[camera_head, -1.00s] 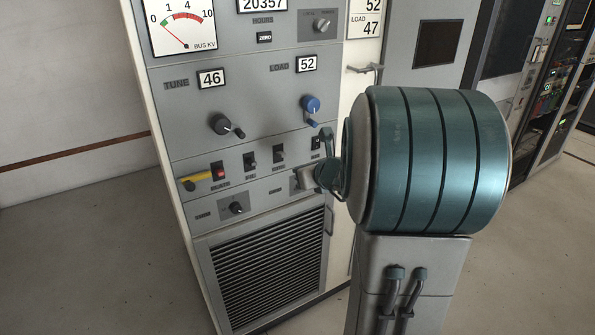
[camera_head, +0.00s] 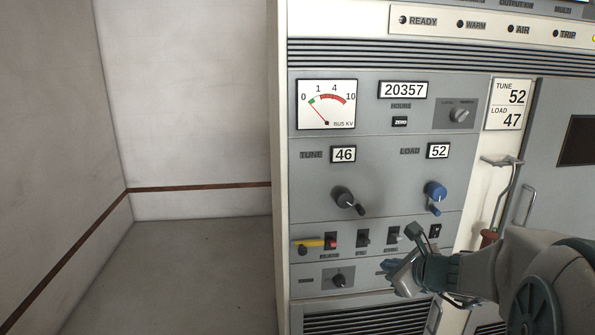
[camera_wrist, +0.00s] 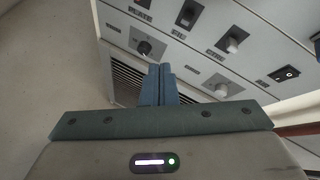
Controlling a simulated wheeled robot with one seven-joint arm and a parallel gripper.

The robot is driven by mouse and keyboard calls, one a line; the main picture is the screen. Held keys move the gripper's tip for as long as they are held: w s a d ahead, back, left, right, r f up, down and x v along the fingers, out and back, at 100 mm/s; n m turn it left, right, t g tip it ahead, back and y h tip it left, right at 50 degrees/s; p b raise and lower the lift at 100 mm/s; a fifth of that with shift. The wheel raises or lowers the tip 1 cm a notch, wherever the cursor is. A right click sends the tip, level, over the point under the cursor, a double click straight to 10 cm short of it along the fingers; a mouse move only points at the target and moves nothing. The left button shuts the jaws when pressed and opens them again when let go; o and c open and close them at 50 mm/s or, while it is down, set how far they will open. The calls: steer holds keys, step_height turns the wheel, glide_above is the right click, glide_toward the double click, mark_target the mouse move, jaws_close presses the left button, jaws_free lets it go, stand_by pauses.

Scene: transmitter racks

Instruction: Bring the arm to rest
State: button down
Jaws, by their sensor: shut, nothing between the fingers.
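My gripper (camera_head: 390,267) shows at the lower right of the head view, in front of the lower switch panel of the grey transmitter rack (camera_head: 380,115). My arm reaches in from the right edge. In the wrist view the two blue fingers of my gripper (camera_wrist: 159,72) lie together with nothing between them. Past them are the panel's knobs and a vent grille. I cannot tell whether the fingertips touch the panel; they look apart from it.
The rack carries a black TUNE knob (camera_head: 347,200), a blue LOAD knob (camera_head: 435,194), a yellow-handled part (camera_head: 308,246) by a red switch, and a lower black knob (camera_head: 338,281). A hooked rod (camera_head: 504,190) hangs at right. Floor (camera_head: 200,270) at left is clear.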

steer(key=s+a+n+g+y+p, duration=0.2)
steer(key=s+a+n+g, duration=0.3)
steer(key=s+a+n, duration=0.65)
steer(key=s+d+n+g+h, duration=0.1)
steer(key=s+d+n+h, duration=0.1)
steer(key=s+n, duration=0.3)
steer(key=s+d+n+g+h+p, duration=0.1)
steer(key=s+n+h, duration=0.3)
steer(key=n, duration=0.7)
steer(key=shift+s+d+g+p, duration=0.3)
steer(key=shift+s+d+g, duration=0.3)
steer(key=shift+s, duration=0.1)
steer(key=shift+d, duration=0.1)
